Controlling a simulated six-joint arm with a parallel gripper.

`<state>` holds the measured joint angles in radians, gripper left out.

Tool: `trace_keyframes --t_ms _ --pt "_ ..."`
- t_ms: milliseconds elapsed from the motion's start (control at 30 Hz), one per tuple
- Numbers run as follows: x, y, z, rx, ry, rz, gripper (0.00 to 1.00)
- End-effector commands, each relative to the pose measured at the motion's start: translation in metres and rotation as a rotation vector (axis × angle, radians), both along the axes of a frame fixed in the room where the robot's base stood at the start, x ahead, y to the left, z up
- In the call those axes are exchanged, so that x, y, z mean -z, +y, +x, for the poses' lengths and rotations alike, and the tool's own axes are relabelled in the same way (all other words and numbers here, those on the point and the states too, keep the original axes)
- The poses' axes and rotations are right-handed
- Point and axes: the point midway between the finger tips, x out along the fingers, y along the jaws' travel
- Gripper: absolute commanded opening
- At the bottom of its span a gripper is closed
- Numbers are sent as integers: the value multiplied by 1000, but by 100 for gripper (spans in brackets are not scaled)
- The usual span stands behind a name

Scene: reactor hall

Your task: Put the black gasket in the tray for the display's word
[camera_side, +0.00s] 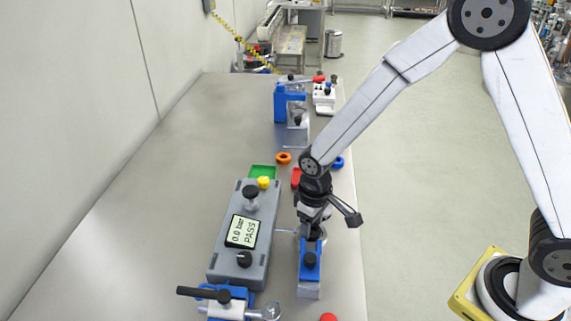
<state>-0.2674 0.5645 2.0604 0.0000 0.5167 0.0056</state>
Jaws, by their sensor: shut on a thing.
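My gripper (312,228) points down at the far end of a small blue fixture (311,277). It is shut on a dark thing there, which is mostly hidden by the gripper; I cannot tell whether this is the black gasket or a part of the fixture. A black round part (311,260) shows on the fixture. The display (242,231) on the grey box (222,262) reads "0.0 bar" and "PASS". A green tray (262,170) lies beyond the box, and a red tray (296,178) lies to its right, partly behind my arm.
A blue clamp with a black handle (200,291) stands front left. Another blue stand (280,103) is at the back. A red piece (328,317) lies at the front. The table's left is clear.

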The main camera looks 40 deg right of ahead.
Motion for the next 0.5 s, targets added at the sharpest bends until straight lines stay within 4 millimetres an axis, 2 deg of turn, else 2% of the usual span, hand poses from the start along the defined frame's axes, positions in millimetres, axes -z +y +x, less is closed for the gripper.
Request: trace_keyframes --t_ms 500 --pt "-3 0 0 0 -2 1 28"
